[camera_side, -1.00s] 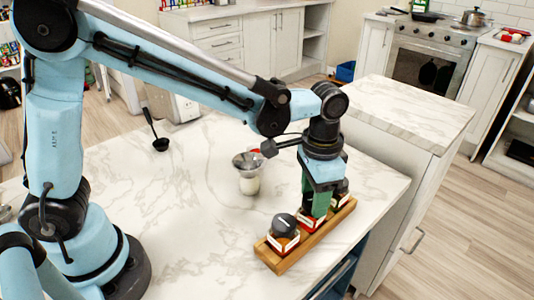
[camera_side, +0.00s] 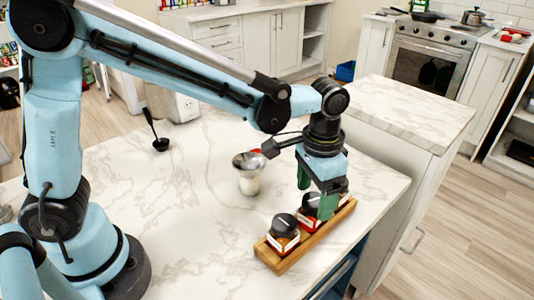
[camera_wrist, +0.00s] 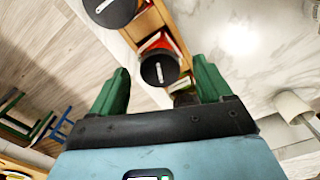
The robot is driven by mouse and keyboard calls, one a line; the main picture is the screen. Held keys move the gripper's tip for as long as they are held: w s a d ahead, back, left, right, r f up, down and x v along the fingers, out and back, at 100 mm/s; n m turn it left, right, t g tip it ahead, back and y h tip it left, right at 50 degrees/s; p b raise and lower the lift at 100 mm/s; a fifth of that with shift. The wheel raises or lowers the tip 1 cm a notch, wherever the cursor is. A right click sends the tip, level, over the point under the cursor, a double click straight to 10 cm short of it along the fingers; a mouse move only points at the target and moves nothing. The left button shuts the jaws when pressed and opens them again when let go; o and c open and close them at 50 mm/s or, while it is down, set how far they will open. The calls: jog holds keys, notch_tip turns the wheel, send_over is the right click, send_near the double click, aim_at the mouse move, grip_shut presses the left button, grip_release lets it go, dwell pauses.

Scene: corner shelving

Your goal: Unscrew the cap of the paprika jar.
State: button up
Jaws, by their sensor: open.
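A wooden rack (camera_side: 286,262) holds a row of squat jars with black caps. The middle jar (camera_side: 309,213) shows red contents and is probably the paprika; its label is not readable. Its black cap (camera_wrist: 159,69) has a white mark and sits on the jar in the wrist view. My gripper (camera_side: 315,192) is open above this jar, pointing down, with its green fingers spread. In the wrist view, my gripper (camera_wrist: 160,70) has one finger on each side of the cap, with gaps. One finger partly covers the jar in the side view.
The near jar (camera_side: 284,236) and a far jar (camera_side: 344,194) flank the middle one closely. A glass with a metal funnel-like top (camera_side: 249,174) stands left of the rack. A black ladle (camera_side: 160,143) lies farther back. The counter's left middle is clear.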

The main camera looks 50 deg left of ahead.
notch_tip(320, 180, up, 12)
jog(key=f, duration=0.1)
jog(key=s+a+n+t, duration=0.2)
jog(key=s+a+t, duration=0.1)
jog(key=a, duration=0.6)
jog(key=shift+s+a+f+h, duration=0.2)
jog(key=shift+s+f+h, duration=0.05)
jog(key=shift+f+h, duration=0.15)
jog(key=s+a+f+t, duration=0.1)
jog(key=a, duration=0.1)
jog(key=s+a+f+n+t, duration=0.1)
jog(key=s+a+f, duration=0.1)
jog(key=s+a+f+n+t, duration=0.1)
jog(key=a+t, duration=0.1)
jog(key=a, duration=0.1)
jog(key=shift+s+f+y, duration=0.25)
jog(key=shift+f+y, duration=0.05)
jog(key=shift+y, duration=0.1)
jog(key=shift+c, duration=0.2)
jog(key=m+g, duration=0.7)
jog(key=m, duration=1)
send_near(314, 200)
jog(key=shift+a+f, duration=0.25)
jog(key=shift+a, duration=0.2)
jog(key=shift+d+f+m, duration=0.2)
jog(key=shift+d+m, duration=0.2)
jog(key=shift+f, duration=3.9)
